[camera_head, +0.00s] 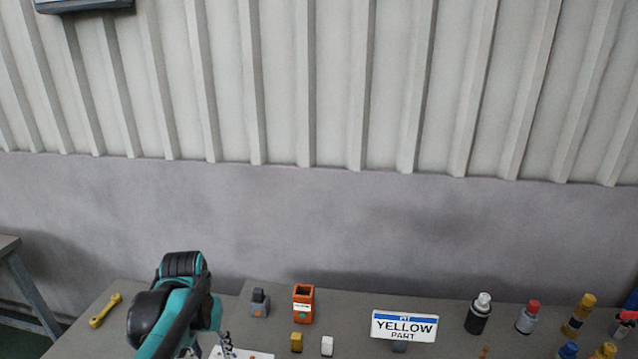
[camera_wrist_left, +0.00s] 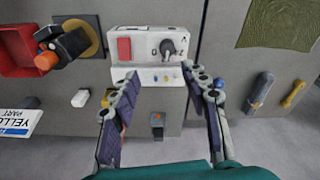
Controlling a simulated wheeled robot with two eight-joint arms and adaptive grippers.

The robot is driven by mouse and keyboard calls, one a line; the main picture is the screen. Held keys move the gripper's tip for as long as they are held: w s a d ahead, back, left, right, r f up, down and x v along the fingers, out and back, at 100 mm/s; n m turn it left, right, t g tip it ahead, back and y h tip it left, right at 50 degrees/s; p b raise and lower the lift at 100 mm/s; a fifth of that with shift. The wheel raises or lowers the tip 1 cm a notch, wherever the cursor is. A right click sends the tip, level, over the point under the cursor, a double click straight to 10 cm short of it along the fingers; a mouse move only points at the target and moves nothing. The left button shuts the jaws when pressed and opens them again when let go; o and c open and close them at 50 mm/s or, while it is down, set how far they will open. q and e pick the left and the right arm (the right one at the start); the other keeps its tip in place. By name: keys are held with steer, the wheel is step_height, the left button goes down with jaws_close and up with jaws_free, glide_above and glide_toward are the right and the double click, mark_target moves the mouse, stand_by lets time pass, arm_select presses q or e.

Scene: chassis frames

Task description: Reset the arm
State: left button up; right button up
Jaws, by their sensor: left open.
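My left arm, teal and black, comes in at the lower left of the head view. Its gripper (camera_head: 226,345) shows only partly at the bottom edge, over the table. In the left wrist view the two fingers of my left gripper (camera_wrist_left: 163,85) stand wide apart with nothing between the tips. Beyond them is a white control box (camera_wrist_left: 146,45) with a red square and a dark knob; the fingers look apart from it, though the exact distance cannot be told. My right arm and gripper are not in view.
Several bottles, including a black one (camera_head: 479,313), stand right. A red bin (camera_wrist_left: 22,45) shows in the wrist view.

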arm_select(q)
steer(key=s+d+f+m+t+b, duration=0.1)
steer(key=s+d+f+t, duration=0.1)
steer(key=s+d+t, duration=0.1)
steer(key=s+d+f+t+b, duration=0.1)
steer(key=s+d+t, duration=0.2)
steer(key=s+d, duration=0.2)
steer(key=shift+s+d+f+m, duration=0.35)
steer(key=shift+s+d+m, duration=0.05)
steer(key=shift+s, duration=0.7)
